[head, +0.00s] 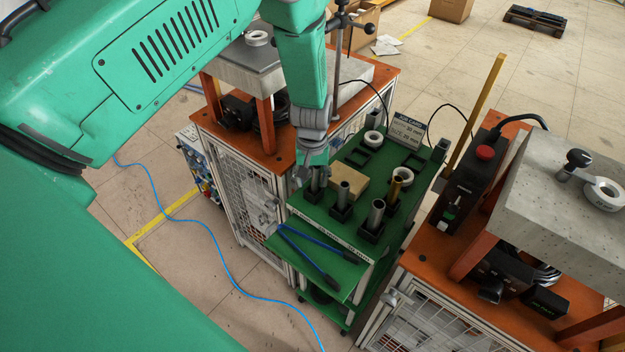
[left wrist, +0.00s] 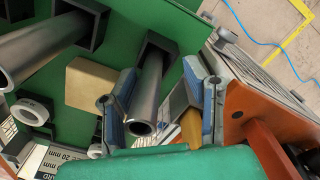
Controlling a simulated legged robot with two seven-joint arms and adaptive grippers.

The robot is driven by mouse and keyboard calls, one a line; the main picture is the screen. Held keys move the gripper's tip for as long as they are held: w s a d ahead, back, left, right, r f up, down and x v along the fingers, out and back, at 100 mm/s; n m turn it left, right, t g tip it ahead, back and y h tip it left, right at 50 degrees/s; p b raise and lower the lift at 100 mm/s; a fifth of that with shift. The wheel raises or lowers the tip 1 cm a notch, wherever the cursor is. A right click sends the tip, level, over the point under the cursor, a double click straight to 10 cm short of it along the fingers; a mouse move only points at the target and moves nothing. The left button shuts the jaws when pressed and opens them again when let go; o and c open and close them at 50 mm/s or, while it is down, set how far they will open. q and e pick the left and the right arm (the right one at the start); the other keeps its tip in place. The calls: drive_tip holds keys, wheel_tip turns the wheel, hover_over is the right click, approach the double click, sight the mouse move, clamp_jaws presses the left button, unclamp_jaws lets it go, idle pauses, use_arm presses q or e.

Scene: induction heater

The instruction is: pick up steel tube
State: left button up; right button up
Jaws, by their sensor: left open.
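Steel tubes stand upright in black square holders on a green cart top (head: 337,230). The nearest to my left gripper (head: 311,172) is a grey steel tube (head: 317,182) at the cart's left edge. In the left wrist view, my left gripper (left wrist: 158,82) is open, with one finger on each side of this tube (left wrist: 149,92); I cannot tell whether they touch it. Other steel tubes stand at the middle (head: 343,193) and front right (head: 376,215). My right gripper is not in view.
A cardboard-coloured block (head: 348,179) sits close to the tubes. White rings (head: 373,138), a job card (head: 409,127) and blue-handled tongs (head: 310,252) are on the cart. Orange-topped benches (head: 437,287) flank it on both sides.

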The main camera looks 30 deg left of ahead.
use_arm(q)
drive_tip(key=shift+d+f, duration=0.15)
drive_tip(key=shift+f, duration=0.05)
drive_tip(key=shift+d+r, duration=0.1)
drive_tip(key=shift+d, duration=0.2)
drive_tip(key=shift+r, duration=0.1)
clamp_jaws()
drive_tip(key=shift+a, duration=0.15)
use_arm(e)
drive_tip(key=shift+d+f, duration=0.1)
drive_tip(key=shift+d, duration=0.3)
use_arm(q)
drive_tip(key=shift+a, duration=0.1)
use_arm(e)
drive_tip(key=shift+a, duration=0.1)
